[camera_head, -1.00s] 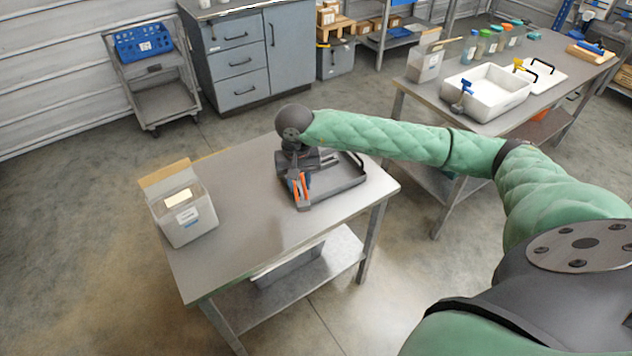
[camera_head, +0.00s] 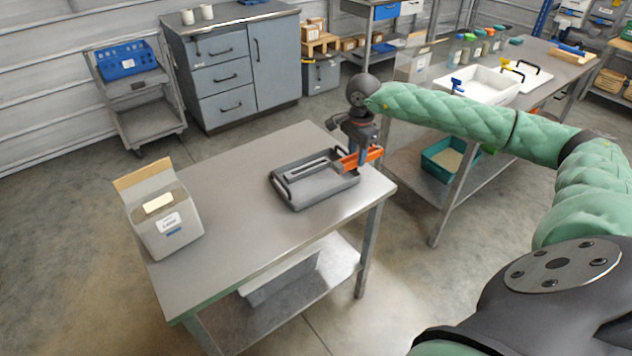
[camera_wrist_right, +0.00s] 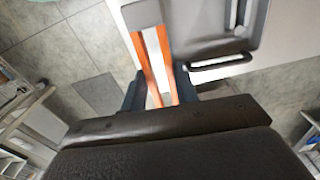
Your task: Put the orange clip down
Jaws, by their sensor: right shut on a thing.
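The orange clip (camera_head: 374,154) is held in my right gripper (camera_head: 362,157), beside the right end of the dark grey tray (camera_head: 318,198) and above the table's right part. In the right wrist view the long orange clip (camera_wrist_right: 151,64) runs away from between the fingers (camera_wrist_right: 158,92), with a grey piece at its far end. The tray (camera_wrist_right: 205,52) lies to its right there. I cannot tell whether the clip touches the table. My left gripper is not in view.
The tray stands on a metal table (camera_head: 240,225). A grey bin with a cardboard flap (camera_head: 165,222) stands at the table's left end. The tabletop between bin and tray is clear. Behind on the right, another bench holds a white tub (camera_head: 487,90).

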